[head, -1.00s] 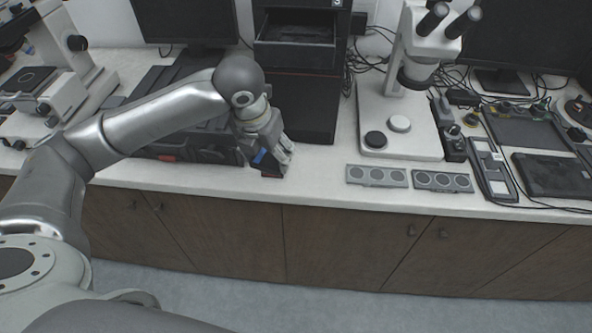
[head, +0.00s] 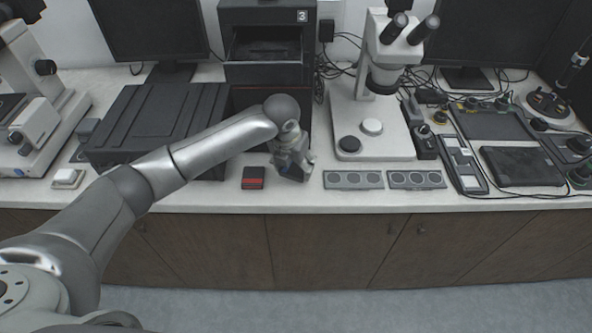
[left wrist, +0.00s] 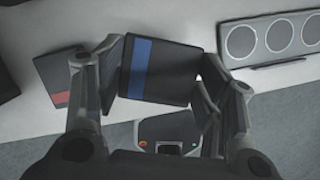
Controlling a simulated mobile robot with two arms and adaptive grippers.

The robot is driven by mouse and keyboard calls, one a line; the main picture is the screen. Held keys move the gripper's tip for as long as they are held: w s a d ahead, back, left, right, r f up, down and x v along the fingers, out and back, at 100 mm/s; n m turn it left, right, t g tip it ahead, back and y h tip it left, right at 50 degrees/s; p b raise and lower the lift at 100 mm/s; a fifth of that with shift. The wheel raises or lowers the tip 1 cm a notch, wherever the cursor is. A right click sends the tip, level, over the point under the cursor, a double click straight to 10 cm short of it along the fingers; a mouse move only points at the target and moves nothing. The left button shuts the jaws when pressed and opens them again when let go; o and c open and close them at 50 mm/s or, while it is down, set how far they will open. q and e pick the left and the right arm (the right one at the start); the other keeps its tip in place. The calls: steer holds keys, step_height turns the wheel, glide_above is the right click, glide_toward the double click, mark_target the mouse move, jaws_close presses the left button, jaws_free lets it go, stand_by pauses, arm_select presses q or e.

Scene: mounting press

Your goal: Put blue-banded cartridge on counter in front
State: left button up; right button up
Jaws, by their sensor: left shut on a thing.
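The blue-banded cartridge (left wrist: 172,68) is a dark flat block with a blue stripe. In the left wrist view it sits between the two fingers of my left gripper (left wrist: 158,80), which is shut on it. In the head view my left gripper (head: 293,168) is over the front part of the counter (head: 225,196), and the cartridge is mostly hidden there. I cannot tell how high it is above the counter. My right gripper is not in view.
A red-banded cartridge (head: 253,177) lies on the counter just left of the gripper. A grey holder strip with round recesses (head: 353,180) lies to the right. A black machine marked 3 (head: 268,73) and a microscope (head: 372,120) stand behind.

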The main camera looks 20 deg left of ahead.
mark_target(295, 169)
arm_select(q)
steer(key=shift+w+d+f, duration=0.2)
steer(key=shift+f, duration=0.15)
steer(key=shift+s+x, duration=0.15)
steer(key=shift+x, duration=0.65)
steer(key=shift+s+x, duration=0.2)
steer(key=shift+x, duration=0.6)
steer(key=shift+f, duration=0.1)
steer(key=shift+f, duration=0.15)
steer(key=o, duration=1.1)
steer(key=shift+o, duration=0.2)
steer(key=v, duration=0.8)
steer(key=shift+b, duration=0.35)
